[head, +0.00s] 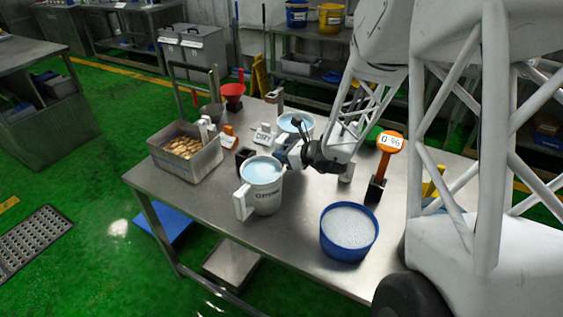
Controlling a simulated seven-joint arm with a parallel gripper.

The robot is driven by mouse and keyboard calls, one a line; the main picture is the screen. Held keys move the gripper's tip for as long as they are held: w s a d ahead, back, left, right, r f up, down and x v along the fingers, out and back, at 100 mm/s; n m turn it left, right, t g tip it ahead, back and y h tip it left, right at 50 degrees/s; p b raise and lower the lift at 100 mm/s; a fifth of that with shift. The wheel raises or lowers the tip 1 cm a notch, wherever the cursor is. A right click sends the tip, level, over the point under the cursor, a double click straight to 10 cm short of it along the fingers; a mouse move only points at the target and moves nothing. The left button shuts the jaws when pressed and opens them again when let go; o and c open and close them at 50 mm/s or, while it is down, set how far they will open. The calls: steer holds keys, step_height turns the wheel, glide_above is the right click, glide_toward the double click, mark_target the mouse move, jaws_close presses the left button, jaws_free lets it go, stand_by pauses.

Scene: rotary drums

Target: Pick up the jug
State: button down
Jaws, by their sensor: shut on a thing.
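The jug (264,197) is white with dark lettering, a large handle at its left and pale blue liquid inside. It looks upright over the front middle of the metal table (300,235); I cannot tell whether its base touches the tabletop. My gripper (284,160) reaches in from the right and is shut on the jug's rim at its right side. The fingertips are small in the picture and partly hard to make out.
A blue tub of white foam or beads (348,230) stands right of the jug. An orange-headed meter (390,143) stands behind it. A metal bin of brown pieces (187,152) is at the left. A pale bucket (295,122) stands behind my gripper.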

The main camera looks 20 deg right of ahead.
step_height(320, 180, up, 13)
steer(key=shift+f, duration=0.15)
stand_by(0.4)
steer(key=shift+w, duration=0.2)
stand_by(0.5)
